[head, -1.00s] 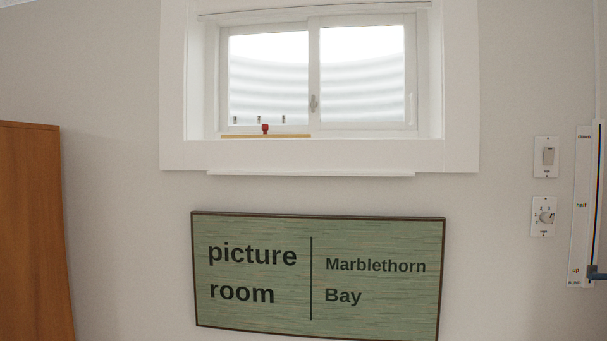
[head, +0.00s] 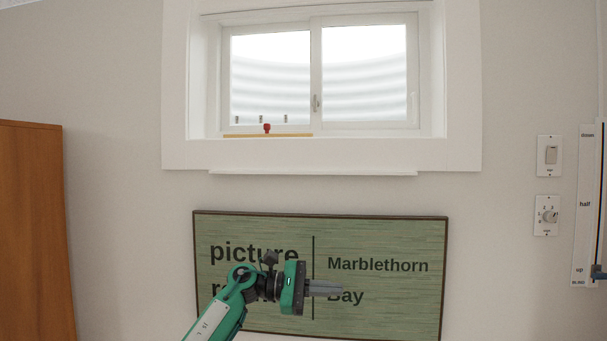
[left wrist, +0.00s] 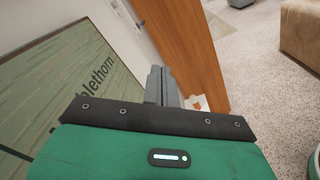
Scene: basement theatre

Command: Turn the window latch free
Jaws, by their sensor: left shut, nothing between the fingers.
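The basement window (head: 366,70) sits high in the wall, with two panes in a white frame. Its small grey latch (head: 316,103) is on the middle upright between the panes. A wooden bar (head: 290,135) with a red knob (head: 267,128) lies along the bottom of the left pane. My left gripper (head: 338,289) is shut and empty, in front of the green sign and well below the window. Its closed fingers (left wrist: 162,86) also show in the left wrist view, pointing away from the window. My right gripper is not in view.
A green sign (head: 390,235) reading "picture room, Marblethorn Bay" hangs under the window. A white sill ledge (head: 380,173) juts out between them. A switch (head: 550,155), a dial (head: 547,216) and a blind slider (head: 584,210) are at right. A wooden cabinet (head: 30,230) stands at left.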

